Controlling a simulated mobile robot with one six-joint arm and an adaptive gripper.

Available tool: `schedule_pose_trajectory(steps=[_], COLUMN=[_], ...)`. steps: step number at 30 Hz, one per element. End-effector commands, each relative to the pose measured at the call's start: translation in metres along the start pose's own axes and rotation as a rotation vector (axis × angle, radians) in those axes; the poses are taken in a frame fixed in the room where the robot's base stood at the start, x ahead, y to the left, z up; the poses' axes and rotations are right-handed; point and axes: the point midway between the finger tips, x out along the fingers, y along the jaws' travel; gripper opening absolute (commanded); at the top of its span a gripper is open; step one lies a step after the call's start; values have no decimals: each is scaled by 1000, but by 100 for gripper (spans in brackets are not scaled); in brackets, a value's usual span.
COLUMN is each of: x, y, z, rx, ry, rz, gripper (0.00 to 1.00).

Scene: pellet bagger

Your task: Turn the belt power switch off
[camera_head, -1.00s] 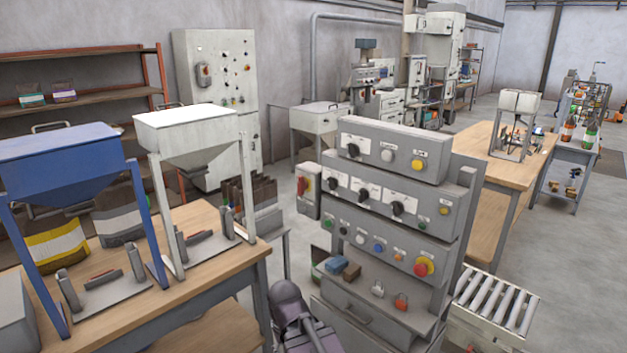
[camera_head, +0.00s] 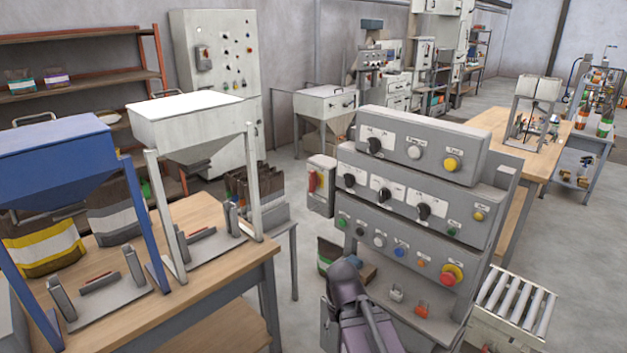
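The grey control console (camera_head: 420,135) stands right of centre with three stepped rows of controls. Its top row has a black rotary knob (camera_head: 375,146), a white button and a yellow button (camera_head: 452,164). The middle row has three black rotary knobs, such as the right one (camera_head: 423,211). The bottom row has several coloured buttons and a red emergency button (camera_head: 449,275). A grey box with a red switch handle (camera_head: 313,181) is at the console's left side. The labels are too small to read, so I cannot tell which is the belt power switch. My arm shows low in front; my gripper is not visible.
Two padlocks, one pale (camera_head: 397,296) and one orange (camera_head: 422,309), are on the console's lower ledge. A wooden bench (camera_head: 215,290) with blue and white hoppers stands left. A roller conveyor (camera_head: 513,302) is at the right. Floor between bench and console is partly open.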

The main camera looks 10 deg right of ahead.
Motion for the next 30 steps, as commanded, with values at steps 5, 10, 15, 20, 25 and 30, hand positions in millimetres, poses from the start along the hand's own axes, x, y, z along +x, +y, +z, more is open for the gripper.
schedule_pose_trajectory(steps=[5,10,15,20,25,30], x=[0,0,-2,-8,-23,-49], y=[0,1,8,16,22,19], z=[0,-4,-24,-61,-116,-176], rx=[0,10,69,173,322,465], ry=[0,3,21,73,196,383], rz=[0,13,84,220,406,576], gripper=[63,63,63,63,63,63])
